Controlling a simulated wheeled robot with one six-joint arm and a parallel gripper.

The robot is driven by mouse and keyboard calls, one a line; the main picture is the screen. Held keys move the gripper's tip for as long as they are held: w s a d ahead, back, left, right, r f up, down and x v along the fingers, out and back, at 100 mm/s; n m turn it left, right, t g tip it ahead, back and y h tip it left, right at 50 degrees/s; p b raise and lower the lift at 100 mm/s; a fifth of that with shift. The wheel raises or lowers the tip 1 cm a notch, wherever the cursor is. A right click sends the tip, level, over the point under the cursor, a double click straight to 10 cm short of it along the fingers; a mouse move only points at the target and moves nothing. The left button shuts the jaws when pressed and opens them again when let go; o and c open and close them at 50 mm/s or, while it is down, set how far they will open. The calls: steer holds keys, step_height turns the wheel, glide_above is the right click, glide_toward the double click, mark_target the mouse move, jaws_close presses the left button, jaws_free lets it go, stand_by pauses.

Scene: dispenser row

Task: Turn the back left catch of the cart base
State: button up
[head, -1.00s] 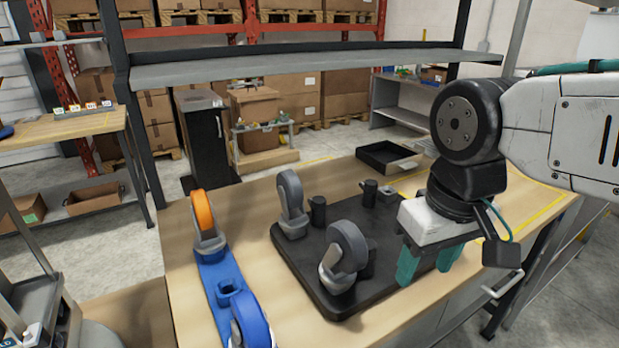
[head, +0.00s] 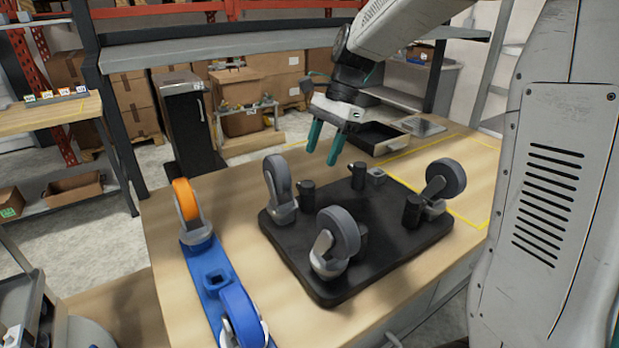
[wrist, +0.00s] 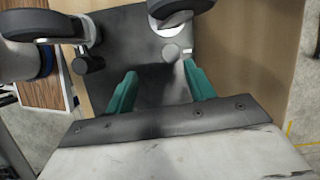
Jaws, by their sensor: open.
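The cart base (head: 385,243) is a black plate on the bench, bearing grey casters. The back left catch (head: 307,195) is a short dark post beside the back left caster (head: 278,187). Another catch (head: 358,176) stands at the back right, beside a grey socket (head: 376,175) holding no caster. A front left caster (head: 338,240) and a front right caster (head: 443,184) also stand on the plate. My gripper (head: 325,143) is open and empty, above the plate's back edge, apart from the catches. In the wrist view its teal fingers (wrist: 160,88) are spread over the plate (wrist: 125,35).
A blue fixture (head: 212,287) with an orange-wheeled caster (head: 187,200) and a blue-wheeled one (head: 242,318) lies left of the base. A black open tray (head: 378,138) is at the bench's back. A grey shelf beam (head: 230,50) crosses behind the bench.

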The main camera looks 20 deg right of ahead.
mark_target(308, 183)
steer(key=shift+m, duration=0.6)
steer(key=a+f, duration=0.1)
steer(key=f, duration=0.1)
steer(key=w+f, duration=0.1)
steer(key=f, duration=0.2)
steer(key=a+f, duration=0.1)
steer(key=f, duration=0.2)
steer(key=shift+w+a+f, duration=0.1)
steer(key=shift+w+a, duration=0.15)
steer(key=shift+a, duration=0.05)
steer(key=shift+c, duration=0.3)
steer(key=c, duration=0.9)
